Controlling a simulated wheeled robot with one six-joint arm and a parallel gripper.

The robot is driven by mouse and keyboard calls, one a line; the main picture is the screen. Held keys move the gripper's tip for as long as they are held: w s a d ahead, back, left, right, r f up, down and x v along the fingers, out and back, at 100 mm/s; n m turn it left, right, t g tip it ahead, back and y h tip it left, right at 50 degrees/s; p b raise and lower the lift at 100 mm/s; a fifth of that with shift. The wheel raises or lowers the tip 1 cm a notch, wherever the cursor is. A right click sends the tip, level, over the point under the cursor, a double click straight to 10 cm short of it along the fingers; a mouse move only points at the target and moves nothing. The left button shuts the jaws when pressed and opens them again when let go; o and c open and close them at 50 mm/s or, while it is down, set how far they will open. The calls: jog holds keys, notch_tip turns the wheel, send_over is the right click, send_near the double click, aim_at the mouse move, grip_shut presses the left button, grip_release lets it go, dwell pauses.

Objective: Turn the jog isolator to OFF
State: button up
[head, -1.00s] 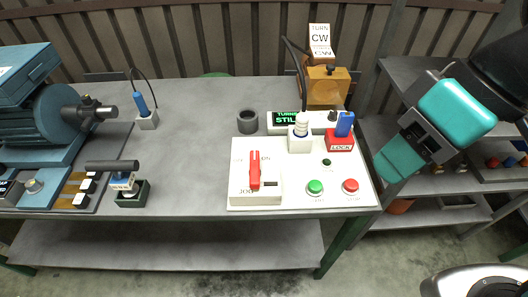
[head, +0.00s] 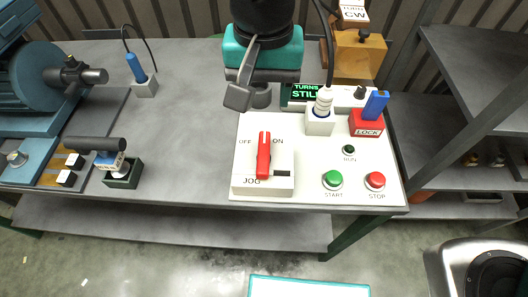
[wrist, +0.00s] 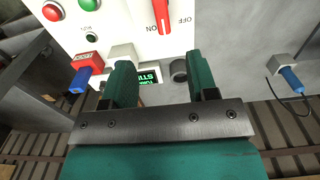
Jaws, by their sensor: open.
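The jog isolator is a red lever handle (head: 263,155) on a white JOG box (head: 262,186) at the front left of the white control panel (head: 310,160). The lever stands roughly upright in the picture between the OFF label on its left and the ON label on its right. In the wrist view the red lever (wrist: 161,14) shows at the top edge, partly cut off. My gripper (head: 243,90) is above the back left of the panel, apart from the lever. In the wrist view my gripper (wrist: 161,70) has its two teal fingers spread, with nothing between them.
On the panel are a green START button (head: 332,179), a red STOP button (head: 375,180), a white plug (head: 323,105), a red LOCK block with blue key (head: 367,122) and a display reading STILL (head: 305,93). A dark ring (wrist: 179,70) stands behind. Bare table (head: 185,130) lies left.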

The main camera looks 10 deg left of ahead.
aim_at(264, 153)
notch_tip(264, 153, down, 17)
jog(key=shift+r+p, duration=0.1)
jog(key=shift+p, duration=0.95)
jog(key=c, duration=0.9)
